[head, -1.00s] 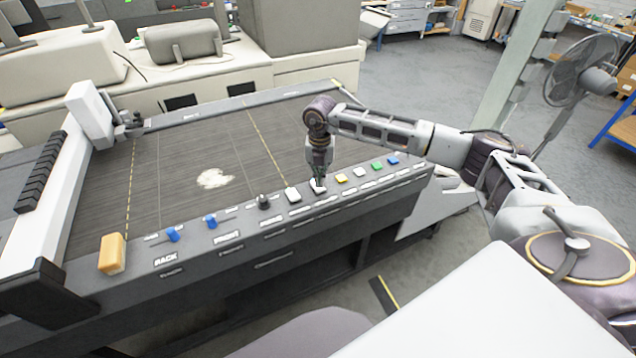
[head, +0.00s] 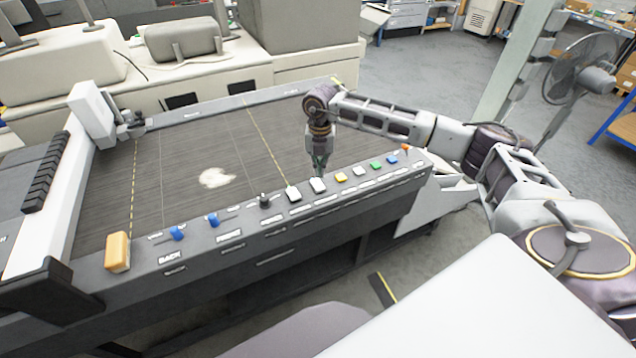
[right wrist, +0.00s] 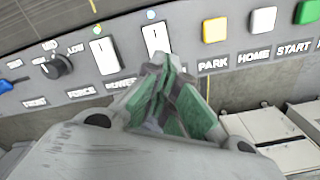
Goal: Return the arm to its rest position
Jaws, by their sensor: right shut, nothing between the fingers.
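My right gripper (head: 319,172) hangs fingers-down just above the front control panel of the cutting table, close to a white rocker switch (head: 318,185). In the right wrist view its green-padded fingers (right wrist: 160,75) are shut together with nothing between them. They overlap the lower part of a white switch (right wrist: 155,38) in that view. My right arm (head: 390,118) reaches in from the right, out over the panel. My left gripper does not show.
The control panel (head: 250,243) carries blue levers (head: 177,233), a black knob (head: 264,201), coloured buttons and a yellow-orange block (head: 117,252). A white patch (head: 217,178) lies on the dark table bed (head: 180,195). A fan (head: 580,75) stands at the right.

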